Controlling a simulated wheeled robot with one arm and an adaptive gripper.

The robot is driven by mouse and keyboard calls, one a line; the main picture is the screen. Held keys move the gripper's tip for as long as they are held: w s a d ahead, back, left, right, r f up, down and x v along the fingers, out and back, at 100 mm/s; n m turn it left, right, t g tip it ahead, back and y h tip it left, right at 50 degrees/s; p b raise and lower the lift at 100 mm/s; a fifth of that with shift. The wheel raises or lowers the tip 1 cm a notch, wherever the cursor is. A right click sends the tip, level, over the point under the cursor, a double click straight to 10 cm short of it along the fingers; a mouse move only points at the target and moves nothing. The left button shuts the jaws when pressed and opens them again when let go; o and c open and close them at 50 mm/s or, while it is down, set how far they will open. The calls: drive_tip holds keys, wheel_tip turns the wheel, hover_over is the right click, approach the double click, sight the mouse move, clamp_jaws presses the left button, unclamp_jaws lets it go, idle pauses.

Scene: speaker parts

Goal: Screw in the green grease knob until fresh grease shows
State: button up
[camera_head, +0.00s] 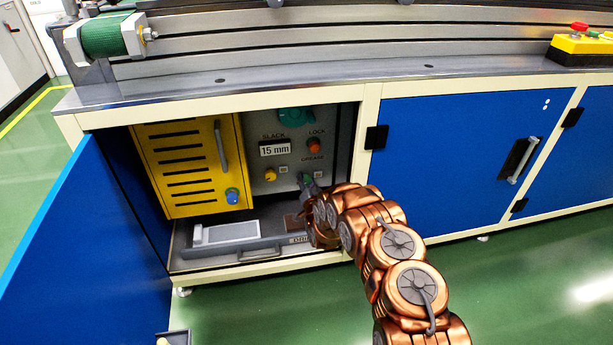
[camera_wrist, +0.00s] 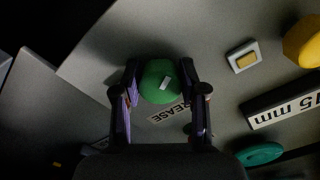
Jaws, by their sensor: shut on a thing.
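The black "GREASE" label (camera_wrist: 168,112) is just beside the knob, partly covered by a finger. In the head view, the knob (camera_head: 306,179) shows only in part, at the tip of my gripper (camera_head: 311,190).
A grey drawer (camera_head: 240,249) lies below. A blue door (camera_head: 80,255) stands open at left.

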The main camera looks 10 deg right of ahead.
drive_tip(key=shift+m+p, duration=0.3)
idle(0.4)
drive_tip(key=o, duration=1.2)
drive_tip(key=shift+c, duration=0.2)
drive_tip(key=shift+s, duration=0.15)
drive_tip(key=s, duration=1.1)
drive_tip(key=shift+s, duration=0.35)
